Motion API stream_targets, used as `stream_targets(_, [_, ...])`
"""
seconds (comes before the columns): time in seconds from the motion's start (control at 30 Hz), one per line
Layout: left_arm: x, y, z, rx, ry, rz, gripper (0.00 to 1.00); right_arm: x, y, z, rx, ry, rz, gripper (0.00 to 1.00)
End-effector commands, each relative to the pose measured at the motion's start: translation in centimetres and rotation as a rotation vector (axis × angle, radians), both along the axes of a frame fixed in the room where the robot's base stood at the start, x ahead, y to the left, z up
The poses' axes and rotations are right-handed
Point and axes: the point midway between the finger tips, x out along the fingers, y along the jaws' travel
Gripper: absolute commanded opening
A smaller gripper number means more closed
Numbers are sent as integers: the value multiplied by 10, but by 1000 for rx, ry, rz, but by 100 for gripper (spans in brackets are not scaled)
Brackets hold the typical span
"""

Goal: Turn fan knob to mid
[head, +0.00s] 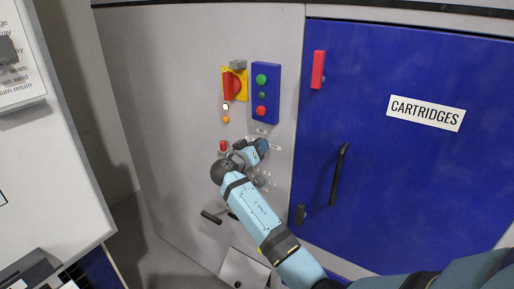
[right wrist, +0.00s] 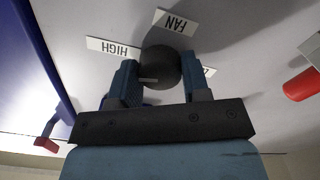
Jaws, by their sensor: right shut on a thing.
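The fan knob (right wrist: 165,66) is a round dark grey knob on the pale panel, below a FAN label (right wrist: 175,22) that appears upside down in the right wrist view. A short light mark shows on the knob's near side, pointing roughly left in that view. A HIGH label (right wrist: 113,48) sits left of the knob; another label at right is mostly hidden by a finger. My right gripper (head: 262,146) (right wrist: 161,84) is shut on the knob, one finger on each side. In the head view the gripper hides the knob. My left gripper is not in view.
A second dark knob (head: 258,180) is just below my right gripper. A red button (head: 223,146) is close at left. Above are a red rotary switch (head: 235,85) and a blue button box (head: 265,93). The blue CARTRIDGES door (head: 400,170) with a black handle (head: 339,175) is at right.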

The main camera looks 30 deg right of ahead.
Motion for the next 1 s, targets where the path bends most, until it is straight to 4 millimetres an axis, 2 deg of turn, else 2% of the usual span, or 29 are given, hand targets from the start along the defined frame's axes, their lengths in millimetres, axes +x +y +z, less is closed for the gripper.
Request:
stream_targets(0.47, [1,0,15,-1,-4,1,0,0,1,2,-172,416,1,20])
stream_targets(1.0, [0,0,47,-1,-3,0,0,0,0,4,-366,885,1,20])
